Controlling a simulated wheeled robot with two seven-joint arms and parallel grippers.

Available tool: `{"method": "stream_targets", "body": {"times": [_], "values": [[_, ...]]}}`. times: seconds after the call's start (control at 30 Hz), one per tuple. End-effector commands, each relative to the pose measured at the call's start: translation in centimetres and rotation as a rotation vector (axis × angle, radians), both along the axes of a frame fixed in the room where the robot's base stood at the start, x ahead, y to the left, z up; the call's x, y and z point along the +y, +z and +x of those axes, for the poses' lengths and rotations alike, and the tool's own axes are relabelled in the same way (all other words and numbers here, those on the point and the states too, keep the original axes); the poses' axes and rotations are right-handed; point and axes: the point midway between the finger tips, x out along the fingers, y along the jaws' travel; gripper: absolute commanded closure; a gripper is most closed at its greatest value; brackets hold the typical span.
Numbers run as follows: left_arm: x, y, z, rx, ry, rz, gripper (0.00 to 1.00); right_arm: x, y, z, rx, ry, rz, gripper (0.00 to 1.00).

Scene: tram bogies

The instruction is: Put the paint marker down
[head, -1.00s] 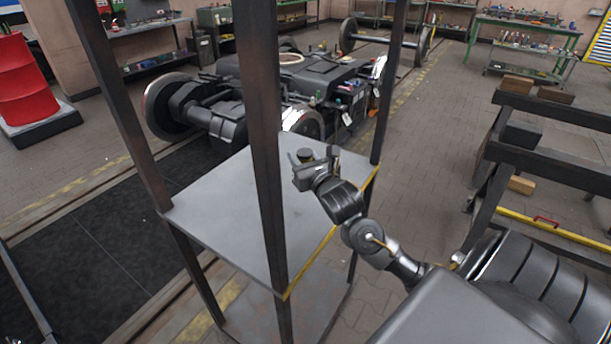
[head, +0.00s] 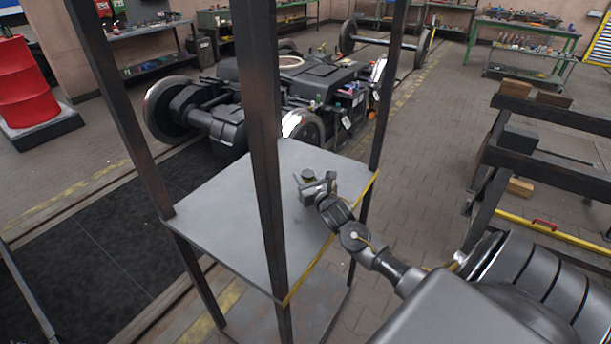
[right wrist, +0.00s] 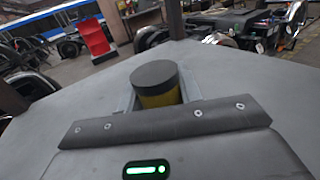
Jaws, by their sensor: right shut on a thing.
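My right gripper (head: 306,179) is over the right part of a grey shelf (head: 225,225), close to its surface in the head view. It is shut on the paint marker (right wrist: 158,85), which has a dark round cap and a yellow body and looks upright in the right wrist view. In the head view only the marker's dark cap (head: 308,174) shows clearly. The marker's lower end is hidden by the gripper, so I cannot tell whether it touches the shelf. My left gripper is not in view.
Dark posts (head: 262,120) rise at the shelf's corners, one in front of my view. The shelf top is otherwise bare. A bogie (head: 300,85) stands behind it. A dark trestle (head: 545,155) with wooden blocks is at the right. A red barrel (head: 22,85) stands far left.

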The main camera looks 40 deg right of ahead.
Motion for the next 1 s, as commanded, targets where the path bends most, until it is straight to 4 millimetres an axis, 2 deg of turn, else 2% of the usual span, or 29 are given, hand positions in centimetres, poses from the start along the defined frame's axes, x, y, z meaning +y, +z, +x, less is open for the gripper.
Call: {"method": "stream_targets", "body": {"times": [0.37, 0.4, 0.57, 0.9, 1.0], "values": [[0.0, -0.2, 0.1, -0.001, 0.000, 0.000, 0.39, 0.0, -0.5, 0.0, -0.001, 0.000, -0.001, 0.90], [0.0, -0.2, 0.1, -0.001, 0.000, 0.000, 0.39, 0.0, -0.6, 0.0, 0.000, 0.000, -0.001, 0.64], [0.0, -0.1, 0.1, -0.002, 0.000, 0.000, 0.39, 0.0, -0.5, 0.0, 0.000, 0.000, -0.001, 0.43], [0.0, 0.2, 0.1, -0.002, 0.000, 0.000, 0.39, 0.0, 0.0, -0.1, -0.001, 0.000, -0.001, 0.43], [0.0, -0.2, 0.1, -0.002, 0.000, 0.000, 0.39, 0.3, -0.5, -1.3, 0.001, 0.001, -0.003, 0.43]]}}
